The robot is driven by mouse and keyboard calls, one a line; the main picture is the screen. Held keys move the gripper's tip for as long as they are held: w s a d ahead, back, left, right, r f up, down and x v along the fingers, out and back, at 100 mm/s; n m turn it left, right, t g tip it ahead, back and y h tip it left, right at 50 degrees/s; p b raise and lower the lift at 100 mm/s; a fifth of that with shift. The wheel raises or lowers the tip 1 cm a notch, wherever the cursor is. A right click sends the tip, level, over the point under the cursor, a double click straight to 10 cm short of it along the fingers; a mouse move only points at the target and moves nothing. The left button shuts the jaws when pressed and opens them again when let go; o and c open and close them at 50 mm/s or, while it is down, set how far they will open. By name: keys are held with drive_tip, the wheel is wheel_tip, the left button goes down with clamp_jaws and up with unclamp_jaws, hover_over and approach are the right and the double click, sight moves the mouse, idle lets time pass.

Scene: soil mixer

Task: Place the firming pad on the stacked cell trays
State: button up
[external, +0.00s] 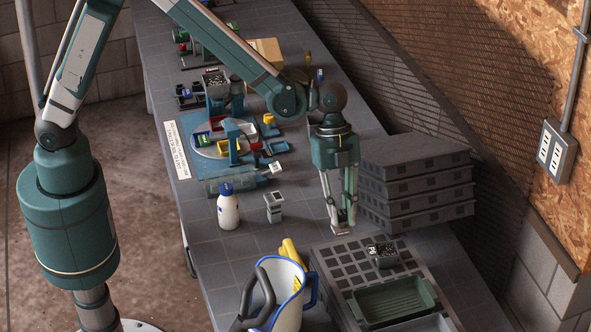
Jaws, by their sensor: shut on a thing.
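My gripper (341,224) points down beside the left side of the stacked cell trays (416,168), apart from them by a small gap. Its fingers are shut on a small pale thing, probably the firming pad (341,231), low over the bench; the fingers hide most of it, and I cannot tell whether it touches the bench. The stack is several dark grey trays high, slightly uneven, with a flat top that looks bare.
A flat grid tray (340,262) lies in front of my gripper, with a small dark speckled pot (383,256) and a green tray (394,302). A white jug (289,300), a white bottle (228,208) and a small grey item (273,207) stand to the left.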

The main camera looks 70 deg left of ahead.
sight(340, 231)
drive_tip(key=shift+f, duration=0.1)
drive_tip(key=shift+f, duration=3.05)
drive_tip(key=shift+f, duration=1.85)
drive_tip(key=shift+f, duration=0.2)
drive_tip(key=o, duration=0.9)
drive_tip(key=shift+r, duration=0.25)
